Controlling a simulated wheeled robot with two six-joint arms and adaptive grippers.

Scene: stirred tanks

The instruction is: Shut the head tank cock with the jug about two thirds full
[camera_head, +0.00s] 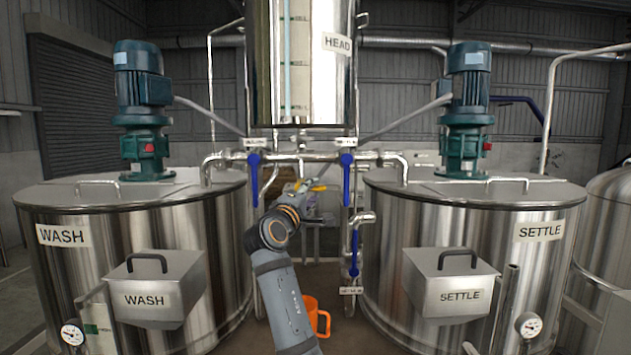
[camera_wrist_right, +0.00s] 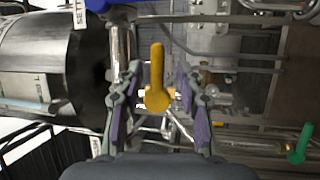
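The head tank (camera_head: 302,65) stands upright at the top centre, with a level strip on its front. A yellow cock lever (camera_head: 317,187) shows below it; in the right wrist view the lever (camera_wrist_right: 157,75) is between the fingers. My right gripper (camera_head: 302,193) is at this lever. Its fingers (camera_wrist_right: 159,92) are spread on either side, with gaps visible, so it is open. The orange jug (camera_head: 322,320) is low in the centre, partly hidden behind my right arm; its level cannot be seen. My left gripper is not in view.
The wash tank (camera_head: 220,235) stands left and the settle tank (camera_head: 385,230) right. Blue levers hang at left (camera_head: 254,178) and right (camera_head: 346,178) of my gripper, with another blue lever (camera_head: 354,255) lower right. A green lever (camera_wrist_right: 301,143) shows in the wrist view. Pipes crowd the gap.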

